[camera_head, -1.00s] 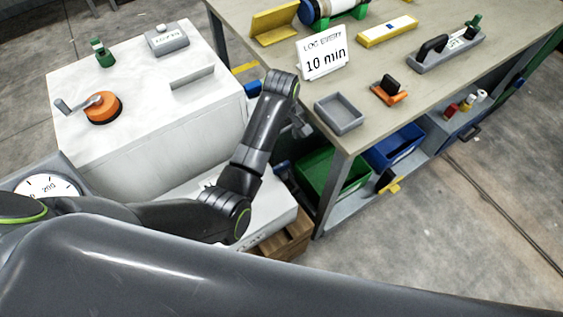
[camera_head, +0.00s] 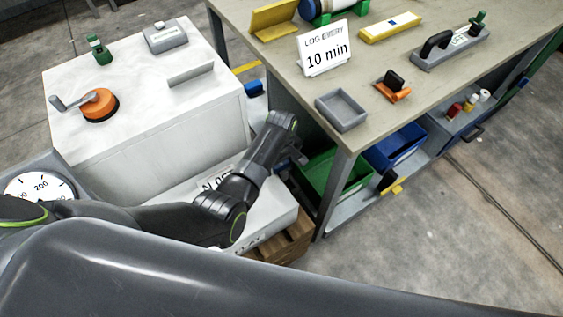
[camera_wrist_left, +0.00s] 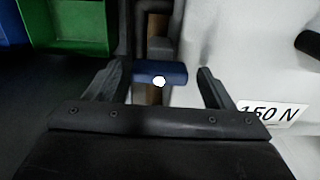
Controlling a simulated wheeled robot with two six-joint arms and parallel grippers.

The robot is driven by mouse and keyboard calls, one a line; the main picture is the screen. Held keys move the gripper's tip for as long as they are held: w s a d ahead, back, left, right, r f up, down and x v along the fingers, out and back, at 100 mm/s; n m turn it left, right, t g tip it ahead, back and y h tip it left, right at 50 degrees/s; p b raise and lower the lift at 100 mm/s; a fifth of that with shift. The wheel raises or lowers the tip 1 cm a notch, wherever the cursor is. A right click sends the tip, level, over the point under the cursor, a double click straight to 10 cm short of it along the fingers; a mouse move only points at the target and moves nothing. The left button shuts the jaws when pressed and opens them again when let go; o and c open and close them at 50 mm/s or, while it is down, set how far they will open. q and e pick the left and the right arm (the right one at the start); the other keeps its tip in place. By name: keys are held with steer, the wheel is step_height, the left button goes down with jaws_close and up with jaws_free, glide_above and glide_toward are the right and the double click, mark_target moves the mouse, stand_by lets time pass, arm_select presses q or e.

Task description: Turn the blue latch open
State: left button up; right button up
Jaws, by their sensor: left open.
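The blue latch (camera_wrist_left: 150,68) shows in the left wrist view as a short blue bar with a white dot, in front of a dark pipe-like part and beside a pale body. My left gripper (camera_wrist_left: 162,75) is open, with one finger on each side of the bar. The bar lies crosswise between the fingers, and I cannot tell whether they touch it. In the head view my left gripper (camera_head: 297,158) is low between the white cabinet and the bench, and the latch there is hidden behind my arm. My right gripper is not in view.
A white cabinet (camera_head: 150,140) with an orange crank (camera_head: 99,104) stands at the left. The workbench (camera_head: 360,125) is close on the right, with a grey tray (camera_head: 341,111) near its edge. Green (camera_head: 322,170) and blue (camera_head: 396,147) bins sit below. A wooden crate (camera_head: 287,243) is under my arm.

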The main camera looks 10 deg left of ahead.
arm_select(q)
steer(key=c, duration=1)
